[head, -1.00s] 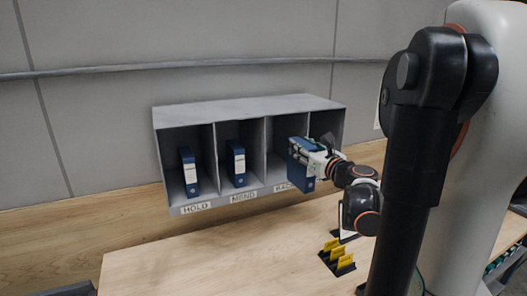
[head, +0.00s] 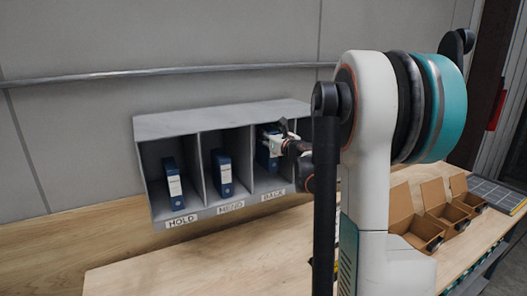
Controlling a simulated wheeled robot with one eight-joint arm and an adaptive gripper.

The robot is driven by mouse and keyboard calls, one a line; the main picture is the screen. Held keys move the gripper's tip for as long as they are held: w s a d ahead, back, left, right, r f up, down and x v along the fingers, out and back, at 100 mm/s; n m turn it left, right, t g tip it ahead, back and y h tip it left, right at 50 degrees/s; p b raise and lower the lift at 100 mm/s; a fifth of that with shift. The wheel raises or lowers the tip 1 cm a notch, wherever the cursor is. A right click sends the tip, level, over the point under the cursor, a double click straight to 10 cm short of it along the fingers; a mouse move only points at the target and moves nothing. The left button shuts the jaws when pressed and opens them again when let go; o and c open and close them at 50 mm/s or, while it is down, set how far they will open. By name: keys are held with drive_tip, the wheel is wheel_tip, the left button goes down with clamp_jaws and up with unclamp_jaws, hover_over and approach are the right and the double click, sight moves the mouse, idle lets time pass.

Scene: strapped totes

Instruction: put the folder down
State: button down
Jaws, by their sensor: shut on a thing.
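A grey shelf unit (head: 235,112) with open compartments stands against the wall. My gripper (head: 270,140) is shut on a blue folder (head: 263,157) at the third compartment from the left. The folder is upright and appears to be within that compartment. Its upper part is partly hidden by the gripper. I cannot tell whether its bottom touches the compartment floor. A blue folder (head: 173,186) stands in the compartment labelled HOLD, and another blue folder (head: 222,175) stands in the second compartment.
The wooden table (head: 200,260) is clear in front of the shelf. Several open cardboard boxes (head: 412,225) stand at the right, with a grey grid tray (head: 497,194) beyond them. My own arm hides the right end of the shelf.

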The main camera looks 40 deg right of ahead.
sight(264, 150)
drive_tip(key=f, duration=0.1)
drive_tip(key=w+f, duration=0.2)
drive_tip(key=shift+d+f, duration=0.1)
drive_tip(key=shift+d, duration=0.15)
drive_tip(key=shift+w+f+b, duration=0.15)
drive_tip(key=shift+f+b, duration=0.15)
drive_tip(key=shift+f, duration=0.7)
drive_tip(key=shift+w+f+b, duration=0.1)
drive_tip(key=shift+f+b, duration=0.15)
drive_tip(key=shift+f, duration=0.7)
drive_tip(key=shift+s, duration=0.1)
drive_tip(key=c, duration=1.1)
unclamp_jaws()
drive_tip(key=shift+f, duration=0.1)
